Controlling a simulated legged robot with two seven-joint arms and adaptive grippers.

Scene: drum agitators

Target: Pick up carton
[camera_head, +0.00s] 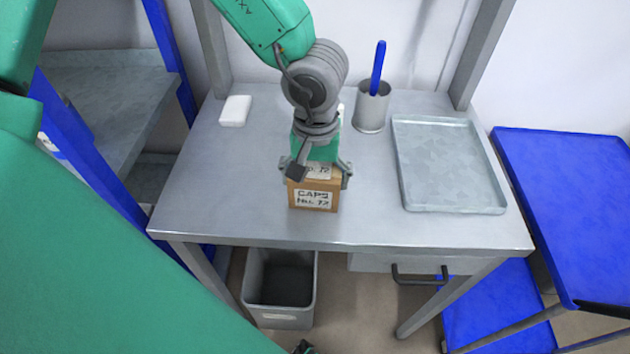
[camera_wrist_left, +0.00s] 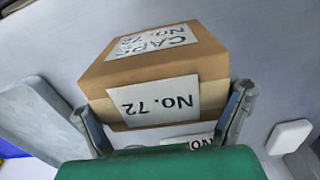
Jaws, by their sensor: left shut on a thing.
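A small brown carton (camera_head: 313,196) with white labels reading "CAPS No. 72" is at the front middle of the grey table. My left gripper (camera_head: 317,174) comes down over it from behind and is shut on it, one finger on each side. In the left wrist view the carton (camera_wrist_left: 160,80) sits between the two fingers (camera_wrist_left: 165,115), its "No. 72" label facing the camera. I cannot tell whether its underside touches the table.
The grey table (camera_head: 240,190) holds a white block (camera_head: 235,110), a metal cup (camera_head: 371,108) with a blue-handled tool, and an empty grey tray (camera_head: 450,165) at right. A grey bin (camera_head: 280,290) stands below. A blue cart (camera_head: 570,190) is at right.

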